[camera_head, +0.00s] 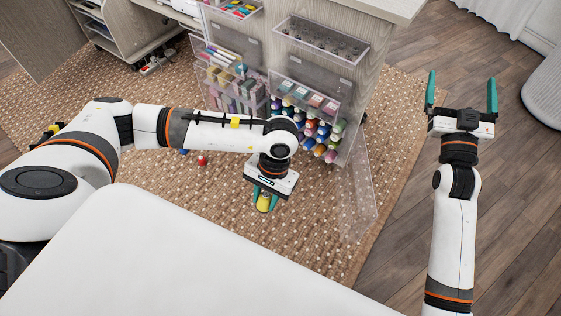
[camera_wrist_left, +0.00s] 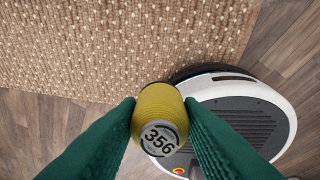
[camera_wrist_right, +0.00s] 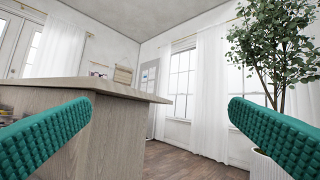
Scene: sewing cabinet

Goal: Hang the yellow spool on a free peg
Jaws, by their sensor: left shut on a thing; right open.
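The yellow spool (camera_head: 264,202) is held between the green fingers of my left gripper (camera_head: 264,194), in front of the cabinet and above the rug. In the left wrist view the yellow spool (camera_wrist_left: 158,112) shows its end marked 356, with a finger on each side. The pegs with several coloured spools (camera_head: 318,130) are on the cabinet side, partly hidden by my left arm; I cannot tell which pegs are free. My right gripper (camera_head: 461,97) is open and empty, out to the right over the wood floor.
Clear bins (camera_head: 305,97) and a clear upper tray (camera_head: 322,42) are fixed to the cabinet side. A clear panel (camera_head: 360,195) stands out at the right of the spools. A red spool (camera_head: 202,161) lies on the woven rug (camera_head: 215,205).

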